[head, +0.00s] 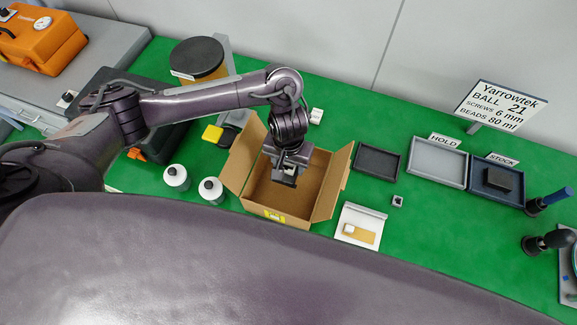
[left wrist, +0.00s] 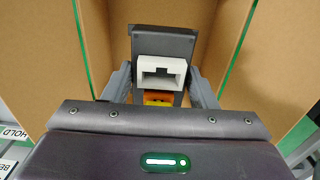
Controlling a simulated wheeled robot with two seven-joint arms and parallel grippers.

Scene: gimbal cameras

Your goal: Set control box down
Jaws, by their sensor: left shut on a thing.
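My left gripper (head: 284,168) points down over the open cardboard carton (head: 236,168). It is shut on the control box (head: 284,180), a small dark grey block. In the left wrist view the control box (left wrist: 163,42) shows a white socket and an orange part, between the two fingers of the gripper (left wrist: 160,80). The carton walls (left wrist: 270,60) rise around it there. I cannot tell whether the box touches the carton's bottom. My right gripper is not in view.
The carton's flaps stand open, with two white bottles (head: 177,177) to its left. A white tray (head: 361,225) and an empty dark tray (head: 376,162) lie to its right. The HOLD tray (head: 437,162) looks empty; the STOCK tray (head: 480,190) holds a dark block.

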